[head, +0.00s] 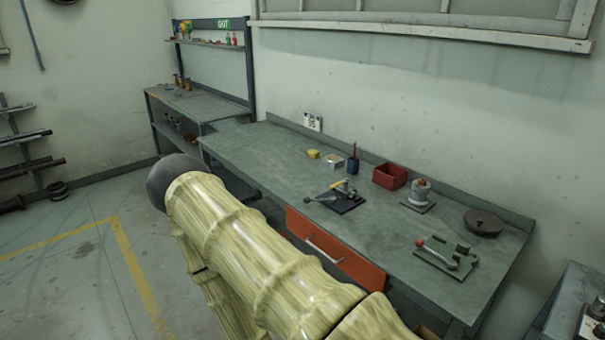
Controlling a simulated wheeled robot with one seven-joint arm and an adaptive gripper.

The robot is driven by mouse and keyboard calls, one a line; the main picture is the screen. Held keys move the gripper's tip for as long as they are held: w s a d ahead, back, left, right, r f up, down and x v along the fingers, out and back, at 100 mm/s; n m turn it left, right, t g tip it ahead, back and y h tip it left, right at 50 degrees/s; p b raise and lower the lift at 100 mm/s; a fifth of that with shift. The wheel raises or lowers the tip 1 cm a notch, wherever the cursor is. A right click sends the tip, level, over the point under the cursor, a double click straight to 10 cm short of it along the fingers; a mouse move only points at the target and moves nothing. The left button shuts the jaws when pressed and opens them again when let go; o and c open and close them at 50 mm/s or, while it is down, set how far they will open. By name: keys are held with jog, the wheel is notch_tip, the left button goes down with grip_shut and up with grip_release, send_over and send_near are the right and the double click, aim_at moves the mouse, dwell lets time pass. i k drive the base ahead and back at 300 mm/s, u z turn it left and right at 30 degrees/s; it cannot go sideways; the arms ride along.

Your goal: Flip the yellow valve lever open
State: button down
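No lever that is clearly yellow shows in the head view. A small valve-like fitting (346,188) with brassy and grey parts is mounted on a dark plate (347,206) near the bench's front edge. A thin dark handle reaches left from it; its exact position is too small to tell. To the right, a green plate (434,259) carries a grey fitting and a lever with a red tip (420,243). My arm, pale yellow-green with a dark rounded end, fills the lower middle, left of both fittings. I cannot make out my gripper.
The grey-green workbench (270,150) runs along the wall. On it are a yellow block (313,154), a blue cup (352,166), a red bin (390,176), a grey round fitting (421,190) and a dark disc (484,222). An orange drawer (335,252) sits below. Its left part is clear.

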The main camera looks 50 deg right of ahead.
aim_at(346, 180)
jog(key=z, duration=0.25)
jog(key=i, duration=0.55)
jog(key=z, duration=0.85)
jog(key=i, duration=0.3)
jog(key=z, duration=0.35)
